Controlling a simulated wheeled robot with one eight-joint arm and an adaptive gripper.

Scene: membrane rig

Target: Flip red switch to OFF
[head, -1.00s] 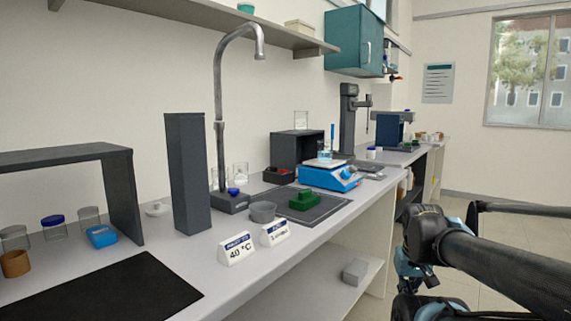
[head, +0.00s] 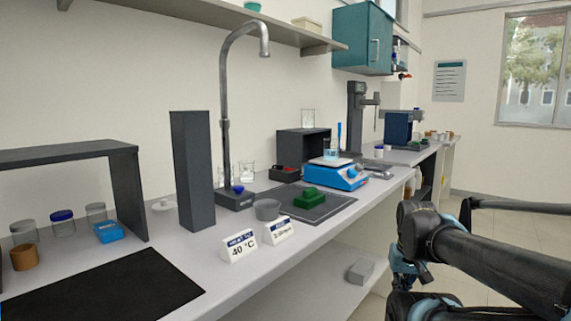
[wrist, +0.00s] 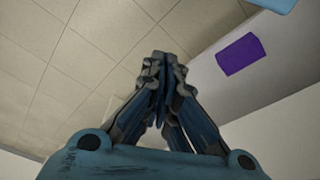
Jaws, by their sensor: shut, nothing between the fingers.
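A small dark box with a red part (head: 285,174) sits on the counter in the head view, beside a dark open-fronted box. The red part may be the switch, but it is too small to tell its form or position. My gripper (wrist: 157,85) shows in the wrist view with its fingers together and empty, over the tiled floor and apart from any switch. In the head view my arm is at the lower right, off the counter's front side, and my fingertips are not clearly seen.
A tall dark column (head: 193,170) and a tap rise behind. A purple patch (wrist: 240,54) shows in the wrist view.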

